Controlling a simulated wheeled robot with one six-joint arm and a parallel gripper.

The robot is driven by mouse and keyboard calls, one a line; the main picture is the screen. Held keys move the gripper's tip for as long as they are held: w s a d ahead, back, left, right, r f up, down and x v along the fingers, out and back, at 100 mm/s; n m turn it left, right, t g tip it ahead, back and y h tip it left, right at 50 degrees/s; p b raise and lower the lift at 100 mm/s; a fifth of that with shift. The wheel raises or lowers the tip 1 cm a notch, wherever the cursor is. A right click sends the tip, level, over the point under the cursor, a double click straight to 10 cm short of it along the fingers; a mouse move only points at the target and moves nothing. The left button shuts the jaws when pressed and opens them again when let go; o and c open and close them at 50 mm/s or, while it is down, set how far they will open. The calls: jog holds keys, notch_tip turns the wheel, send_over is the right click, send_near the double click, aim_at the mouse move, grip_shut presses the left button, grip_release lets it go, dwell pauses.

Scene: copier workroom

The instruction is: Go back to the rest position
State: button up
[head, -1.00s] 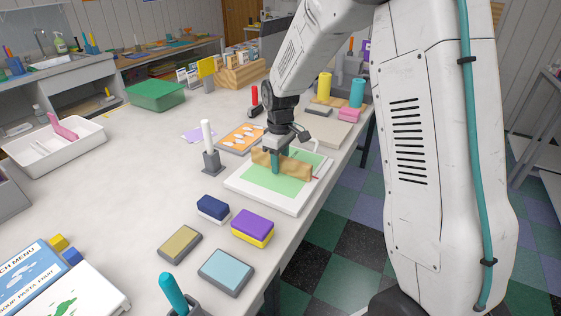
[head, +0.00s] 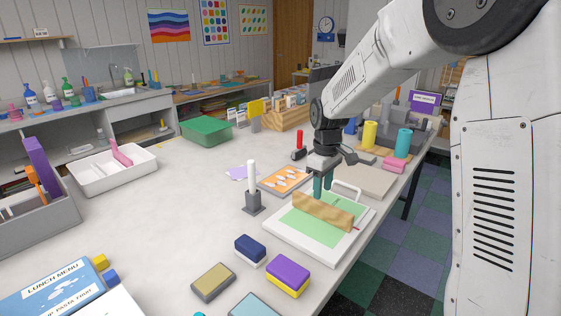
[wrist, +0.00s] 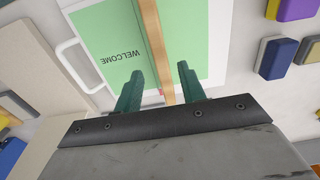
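My gripper (head: 322,190) is above the right side of the table, fingers pointing down, just over a long tan wooden bar (head: 323,213). In the wrist view my gripper (wrist: 160,70) is open. Its two green fingers stand apart, with the bar (wrist: 153,35) running between them and a gap on each side. The bar rests on a green sheet marked WELCOME (wrist: 108,30), set in a white frame (head: 299,248) with a white handle (wrist: 72,66). I see nothing held.
A white marker in a grey holder (head: 252,190) stands left of the frame. A purple-and-yellow block (head: 288,277) and a navy block (head: 250,250) lie in front. An orange board (head: 284,180) and yellow and teal cylinders (head: 403,143) are behind. The table's left middle is clear.

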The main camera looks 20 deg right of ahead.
jog(key=shift+s+f+m, duration=0.1)
jog(key=shift+s+m, duration=0.2)
jog(key=shift+m, duration=0.1)
jog(key=s+a+r+m, duration=0.1)
jog(key=s+r+m, duration=0.2)
jog(key=s, duration=1.4)
jog(key=s+a+r+m+t, duration=0.1)
jog(key=s+r+m, duration=0.2)
jog(key=s, duration=1.4)
notch_tip(320, 180, up, 5)
jog(key=shift+a+f, duration=0.15)
